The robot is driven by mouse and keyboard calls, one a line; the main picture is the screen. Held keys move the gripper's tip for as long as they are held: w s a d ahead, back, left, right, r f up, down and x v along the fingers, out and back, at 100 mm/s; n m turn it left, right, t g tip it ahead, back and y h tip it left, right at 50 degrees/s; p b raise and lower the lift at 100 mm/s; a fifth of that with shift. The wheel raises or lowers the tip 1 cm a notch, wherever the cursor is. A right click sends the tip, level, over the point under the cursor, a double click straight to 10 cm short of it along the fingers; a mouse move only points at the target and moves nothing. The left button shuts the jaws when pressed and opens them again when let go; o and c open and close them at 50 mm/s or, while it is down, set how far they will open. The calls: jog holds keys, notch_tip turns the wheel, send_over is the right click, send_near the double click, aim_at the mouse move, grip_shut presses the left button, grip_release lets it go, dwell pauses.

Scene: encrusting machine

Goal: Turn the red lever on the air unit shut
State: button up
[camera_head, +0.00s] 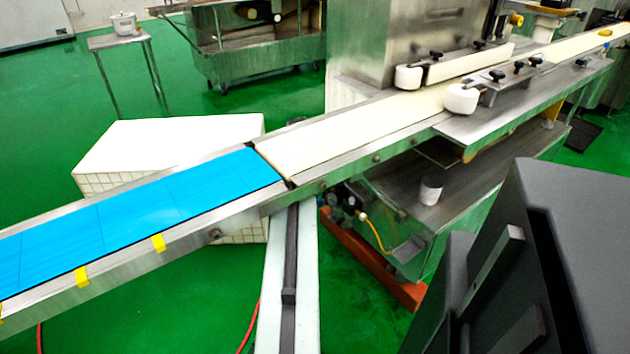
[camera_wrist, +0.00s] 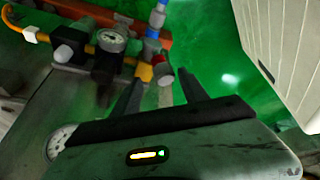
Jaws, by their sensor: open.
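The air unit (camera_wrist: 98,55) shows in the wrist view at upper left, with a round gauge (camera_wrist: 112,40), dark bodies and blue fittings. A small red piece with a greyish end, which looks like the red lever (camera_wrist: 166,80), sits beside a yellow fitting (camera_wrist: 144,72). My gripper (camera_wrist: 158,80) is open and empty. Its two dark fingers point toward the unit, and the red piece appears between their tips in the picture. I cannot tell the depth gap. In the head view the air unit (camera_head: 347,203) is small and dark under the conveyor; its lever cannot be made out.
An orange hose (camera_head: 376,232) hangs by the unit, above an orange-red base beam (camera_head: 370,262). The conveyor with a blue belt (camera_head: 130,215) runs overhead. A white tiled block (camera_head: 165,145) stands behind it. Green floor (camera_head: 350,310) is open in front of the beam.

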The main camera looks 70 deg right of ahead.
jog(key=b+x, duration=0.1)
jog(key=x, duration=0.1)
jog(key=b+x, duration=0.1)
jog(key=x, duration=0.1)
jog(key=shift+w, duration=0.15)
jog(key=shift+w+a+r, duration=0.15)
grip_shut()
jog(key=shift+s, duration=0.25)
dwell(0.6)
